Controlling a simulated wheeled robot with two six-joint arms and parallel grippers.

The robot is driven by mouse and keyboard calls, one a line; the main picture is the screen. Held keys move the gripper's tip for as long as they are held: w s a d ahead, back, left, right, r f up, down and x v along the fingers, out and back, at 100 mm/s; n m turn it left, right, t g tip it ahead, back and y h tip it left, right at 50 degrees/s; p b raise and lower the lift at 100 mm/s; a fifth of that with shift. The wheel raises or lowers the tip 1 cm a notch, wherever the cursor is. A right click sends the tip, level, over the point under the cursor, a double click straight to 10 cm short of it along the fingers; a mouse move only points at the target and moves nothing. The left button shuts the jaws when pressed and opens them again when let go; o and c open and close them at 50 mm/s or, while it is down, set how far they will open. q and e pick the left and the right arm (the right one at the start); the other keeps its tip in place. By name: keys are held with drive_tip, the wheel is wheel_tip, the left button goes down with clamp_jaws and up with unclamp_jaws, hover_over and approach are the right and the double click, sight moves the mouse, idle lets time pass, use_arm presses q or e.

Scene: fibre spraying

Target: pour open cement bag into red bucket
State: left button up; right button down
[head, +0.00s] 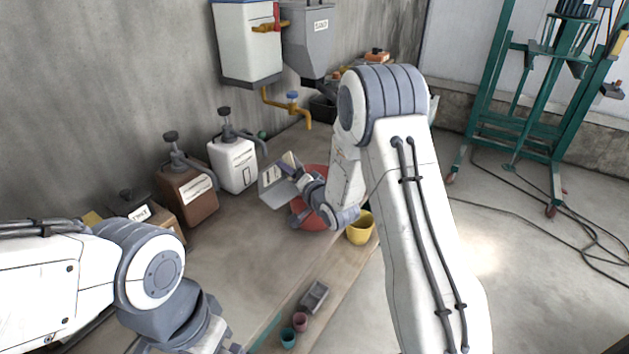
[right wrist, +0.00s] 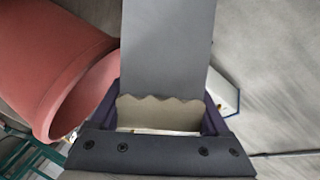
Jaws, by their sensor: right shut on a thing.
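The open cement bag (head: 279,194) is grey with a pale part. It is held tilted above the left side of the red bucket (head: 311,222) on the bench. My right gripper (head: 312,186) is shut on the bag, beside and above the bucket, and partly hides it. In the right wrist view the bag's grey side (right wrist: 166,50) stands between the fingers, with a wavy torn edge (right wrist: 160,110).
A yellow bucket (head: 360,228) stands right of the red one. Brown (head: 187,193) and white (head: 233,163) pump containers stand along the wall. A yellow tap (head: 292,105) hangs behind. Small cups (head: 300,321) and a grey tray (head: 315,296) sit in front. The bench middle is clear.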

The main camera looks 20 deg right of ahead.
drive_tip(key=shift+f+m, duration=0.2)
drive_tip(key=shift+m, duration=0.2)
drive_tip(key=shift+d+r+m+t+y, duration=0.2)
drive_tip(key=shift+r+m+t+y, duration=0.15)
drive_tip(key=shift+m+t+y, duration=0.35)
idle(0.7)
